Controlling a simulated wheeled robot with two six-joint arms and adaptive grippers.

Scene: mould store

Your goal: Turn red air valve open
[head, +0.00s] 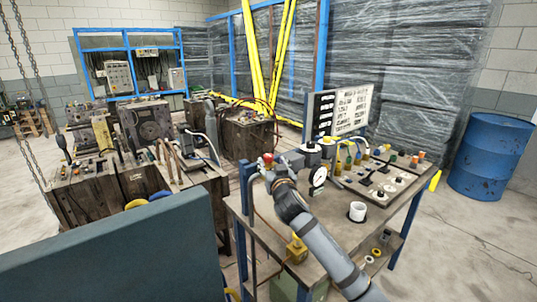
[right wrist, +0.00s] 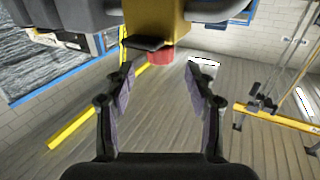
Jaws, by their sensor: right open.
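The red air valve knob (head: 268,158) shows in the head view at the left end of the workbench, just past my right gripper (head: 270,170), which partly covers it. In the right wrist view the red knob (right wrist: 160,57) sits against a yellow-brass body (right wrist: 156,22). There my right gripper (right wrist: 158,75) is open, with one finger on each side and the knob near the middle, around or just beyond the fingertips. I see no contact. My left gripper is not in view.
The workbench (head: 330,232) carries a round gauge (head: 319,178), a white cup (head: 357,211) and a board of fittings (head: 380,182).

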